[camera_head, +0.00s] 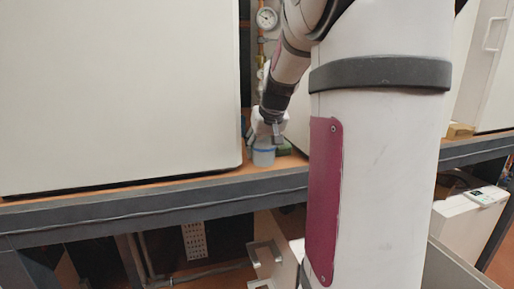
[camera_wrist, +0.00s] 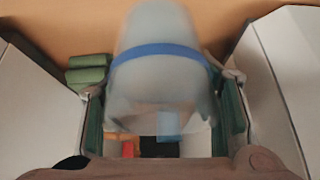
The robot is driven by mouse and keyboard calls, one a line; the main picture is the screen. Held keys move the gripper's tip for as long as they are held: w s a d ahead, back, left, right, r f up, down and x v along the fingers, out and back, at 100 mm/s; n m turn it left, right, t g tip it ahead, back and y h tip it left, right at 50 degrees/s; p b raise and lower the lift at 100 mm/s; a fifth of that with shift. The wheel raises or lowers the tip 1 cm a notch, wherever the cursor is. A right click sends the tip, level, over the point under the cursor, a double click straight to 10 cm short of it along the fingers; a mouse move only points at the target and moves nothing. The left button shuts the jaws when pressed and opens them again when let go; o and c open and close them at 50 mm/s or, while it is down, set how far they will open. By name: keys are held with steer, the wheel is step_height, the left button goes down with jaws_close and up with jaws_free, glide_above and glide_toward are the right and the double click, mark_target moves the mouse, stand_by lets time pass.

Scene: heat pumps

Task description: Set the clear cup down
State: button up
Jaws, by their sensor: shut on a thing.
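The clear cup (camera_wrist: 158,82) is a translucent container with a blue band around it. It sits between the two fingers of my gripper (camera_wrist: 162,95) in the wrist view, and the gripper is shut on it. In the head view the cup (camera_head: 264,156) shows small below my gripper (camera_head: 270,138), at the wooden shelf top (camera_head: 220,186) in the gap beside the large white cabinet. I cannot tell whether its base touches the shelf. The cup looks blurred in the wrist view.
A large white cabinet (camera_head: 120,95) stands close on the left of the cup. Green blocks (camera_wrist: 88,70) lie beside the cup; something green (camera_head: 284,148) also shows in the head view. A pressure gauge (camera_head: 266,18) on a pipe is behind. The gap between the white housings is narrow.

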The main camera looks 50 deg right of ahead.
steer(key=shift+f, duration=0.25)
steer(key=o, duration=1.5)
steer(key=shift+f, duration=0.1)
steer(key=shift+c, duration=0.2)
